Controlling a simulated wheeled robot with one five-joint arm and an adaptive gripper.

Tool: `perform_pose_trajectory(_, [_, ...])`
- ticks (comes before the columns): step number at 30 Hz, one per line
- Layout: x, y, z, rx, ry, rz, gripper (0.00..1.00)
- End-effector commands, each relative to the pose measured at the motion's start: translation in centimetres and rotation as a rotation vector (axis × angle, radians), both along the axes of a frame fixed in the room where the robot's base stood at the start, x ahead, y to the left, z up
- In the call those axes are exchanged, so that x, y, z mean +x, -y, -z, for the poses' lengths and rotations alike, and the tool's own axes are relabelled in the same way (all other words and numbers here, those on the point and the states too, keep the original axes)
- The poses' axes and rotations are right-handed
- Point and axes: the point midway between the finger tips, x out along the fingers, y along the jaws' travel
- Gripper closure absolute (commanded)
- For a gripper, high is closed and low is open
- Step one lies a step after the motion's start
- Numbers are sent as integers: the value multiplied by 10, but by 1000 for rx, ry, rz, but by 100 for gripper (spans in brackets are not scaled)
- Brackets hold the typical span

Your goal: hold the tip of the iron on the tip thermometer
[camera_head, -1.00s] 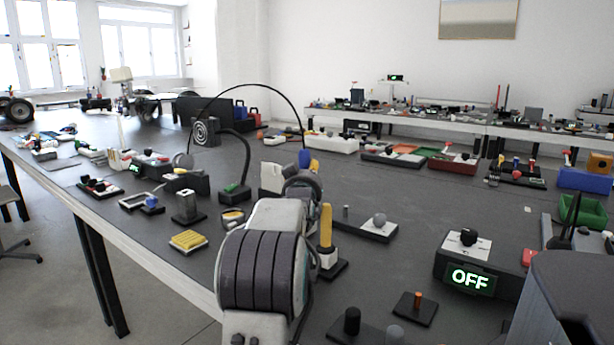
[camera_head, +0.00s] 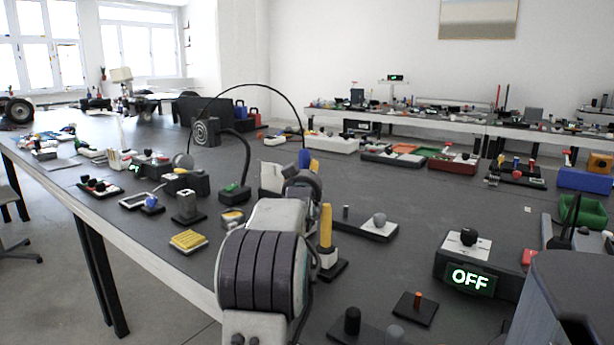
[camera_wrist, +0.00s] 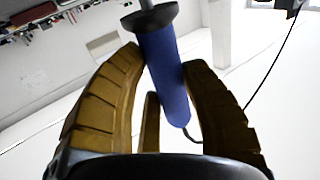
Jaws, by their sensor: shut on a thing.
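My gripper (camera_wrist: 163,57) is shut on the blue handle of the iron (camera_wrist: 165,75) in the wrist view. A black collar sits at the handle's upper end, and a grey shaft runs out of the top of the picture, so the tip is hidden. A dark cord leaves the handle's lower end. In the head view, the blue handle (camera_head: 304,158) shows just beyond my arm, above the bench; most of the gripper is hidden there. A small dark device with a green readout (camera_head: 134,168) stands at the left of the bench; I cannot tell whether it is the tip thermometer.
A yellow-handled tool (camera_head: 325,226) stands upright right of my arm. A box reading OFF (camera_head: 470,279) stands at the right. A yellow pad (camera_head: 188,241) lies near the left bench edge. A thin black cable (camera_head: 246,86) arches over the bench. The bench centre beyond is fairly clear.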

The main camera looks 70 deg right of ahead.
Motion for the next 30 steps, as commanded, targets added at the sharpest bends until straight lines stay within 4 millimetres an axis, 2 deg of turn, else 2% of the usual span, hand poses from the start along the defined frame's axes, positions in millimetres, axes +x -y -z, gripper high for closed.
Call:
perform_pose_trajectory(11, [0, 0, -7, -3, 1, 0, 89])
perform_pose_trajectory(30, [0, 0, -70, -4, 1, 0, 89])
